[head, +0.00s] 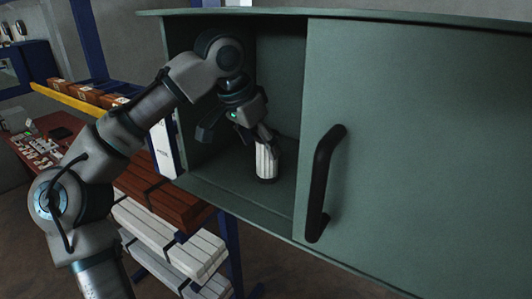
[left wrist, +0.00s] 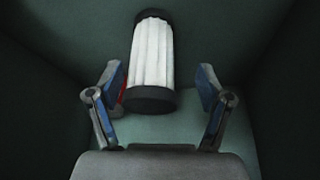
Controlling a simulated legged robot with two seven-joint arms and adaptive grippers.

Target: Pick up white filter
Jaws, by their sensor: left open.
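The white filter (head: 266,160) is a ribbed white cylinder with dark end caps. It stands upright on the floor of the green cabinet (head: 415,150), in the open left part. My left gripper (head: 262,135) is at the filter's upper part and hides its top in the head view. In the left wrist view the filter (left wrist: 152,55) lies ahead between the two fingers of the left gripper (left wrist: 168,88), nearer the left finger. The fingers are spread, with a clear gap on the right side. I cannot tell whether the left finger touches it. My right gripper is not in view.
A green door panel with a black handle (head: 322,185) covers the cabinet's right part. The cabinet's walls are close around my left gripper.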

